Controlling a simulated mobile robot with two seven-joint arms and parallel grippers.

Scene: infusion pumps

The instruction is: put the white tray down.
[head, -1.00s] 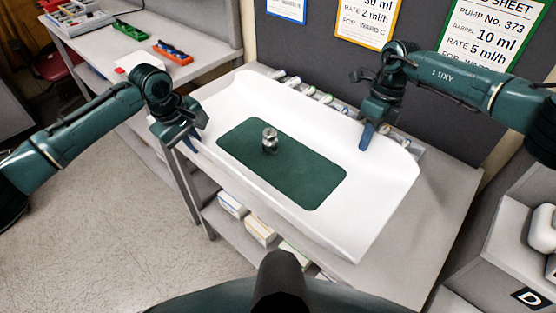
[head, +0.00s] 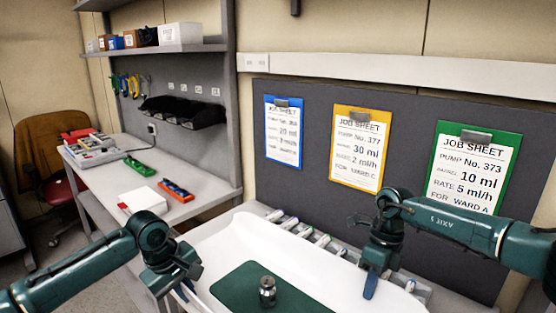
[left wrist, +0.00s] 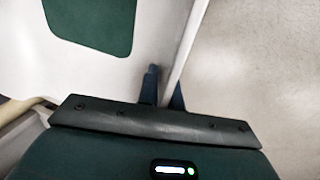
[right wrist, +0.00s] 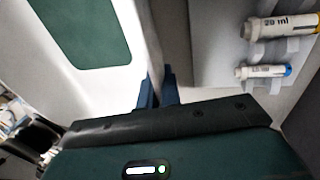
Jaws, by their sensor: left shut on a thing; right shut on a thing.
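The white tray (head: 218,246) has raised, curved ends and a dark green mat (head: 235,284) in its middle. A small metal weight (head: 267,290) stands upright on the mat. My left gripper (head: 184,290) is shut on the tray's left edge; the left wrist view shows the fingers (left wrist: 163,88) on either side of the rim. My right gripper (head: 371,284) is shut on the tray's far right edge, also seen in the right wrist view (right wrist: 157,90). The tray's near part is below the head view. Whether its underside touches anything is hidden.
A row of syringes (head: 305,234) lies in a holder behind the tray; labelled ones (right wrist: 282,27) show in the right wrist view. Three job sheets (head: 361,147) hang on the dark board.

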